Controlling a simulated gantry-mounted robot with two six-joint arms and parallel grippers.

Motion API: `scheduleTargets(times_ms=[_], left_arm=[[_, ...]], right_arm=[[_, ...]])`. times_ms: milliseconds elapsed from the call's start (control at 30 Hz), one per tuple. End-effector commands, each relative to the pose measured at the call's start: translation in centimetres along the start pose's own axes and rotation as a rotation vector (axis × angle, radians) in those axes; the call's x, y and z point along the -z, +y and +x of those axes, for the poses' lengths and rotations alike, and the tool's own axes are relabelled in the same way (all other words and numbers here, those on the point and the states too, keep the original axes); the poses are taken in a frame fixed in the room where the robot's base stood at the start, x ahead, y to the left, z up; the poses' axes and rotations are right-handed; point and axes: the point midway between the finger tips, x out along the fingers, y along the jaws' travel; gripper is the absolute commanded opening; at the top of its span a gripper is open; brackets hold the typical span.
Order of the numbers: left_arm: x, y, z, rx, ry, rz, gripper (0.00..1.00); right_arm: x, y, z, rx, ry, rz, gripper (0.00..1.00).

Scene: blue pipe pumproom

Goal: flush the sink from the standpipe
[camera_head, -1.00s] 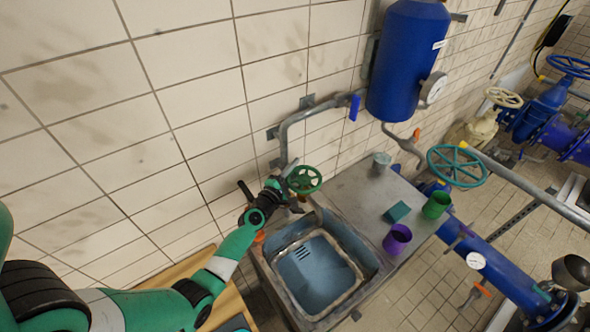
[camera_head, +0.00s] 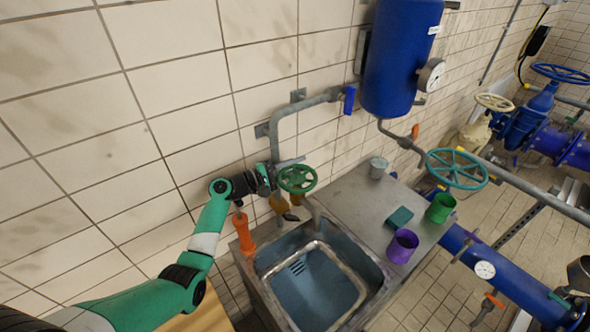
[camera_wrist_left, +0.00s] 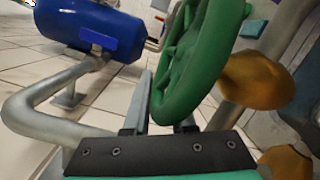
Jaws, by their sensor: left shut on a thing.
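The grey standpipe (camera_head: 286,120) bends out from the tiled wall behind the sink (camera_head: 262,262). A green handwheel (camera_head: 297,180) sits low on it, above the sink's back edge. My left gripper (camera_head: 274,178) is at the wheel's left side and is shut on its rim. In the left wrist view the green handwheel (camera_wrist_left: 200,60) fills the middle, with its rim at the gripper's fingers (camera_wrist_left: 160,115). A brass-coloured part (camera_wrist_left: 262,78) shows beside the wheel there. I see no water in the sink. My right gripper is out of view.
A purple cup (camera_head: 402,246), a green cup (camera_head: 440,208), a teal sponge-like block (camera_head: 399,217) and a grey cup (camera_head: 378,168) stand on the drainboard. An orange object (camera_head: 240,232) stands left of the sink. A blue tank (camera_head: 392,60) hangs at upper right.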

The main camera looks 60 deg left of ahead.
Motion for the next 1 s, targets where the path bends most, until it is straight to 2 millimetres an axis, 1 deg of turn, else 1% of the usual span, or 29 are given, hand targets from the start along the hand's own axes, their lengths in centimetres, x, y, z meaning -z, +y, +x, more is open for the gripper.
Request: scheduleTargets(times_ms=[33, 467, 500, 633, 667, 900, 1000], left_arm=[[-0.17, 0.36, 0.09, -0.001, -0.012, 0.001, 0.0], [-0.3, 0.43, 0.18, 0.004, -0.026, 0.002, 0.0], [-0.3, 0.44, 0.18, 0.004, -0.026, 0.002, 0.25], [-0.26, 0.34, 0.18, 0.005, -0.025, 0.002, 0.49], [-0.25, 0.31, 0.18, 0.006, -0.025, 0.002, 0.5], [-0.17, 0.16, 0.15, 0.008, -0.023, 0.0, 0.5], [-0.42, 0.67, 0.15, 0.008, -0.022, 0.0, 0.5]], right_arm=[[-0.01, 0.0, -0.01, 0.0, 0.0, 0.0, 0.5], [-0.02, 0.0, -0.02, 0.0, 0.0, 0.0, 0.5], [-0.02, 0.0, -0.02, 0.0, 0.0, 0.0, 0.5], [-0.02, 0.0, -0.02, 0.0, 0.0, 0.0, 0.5], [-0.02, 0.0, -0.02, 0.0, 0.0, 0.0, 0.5], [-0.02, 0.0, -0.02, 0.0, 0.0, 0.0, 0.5], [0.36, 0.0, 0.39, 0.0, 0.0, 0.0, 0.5]])
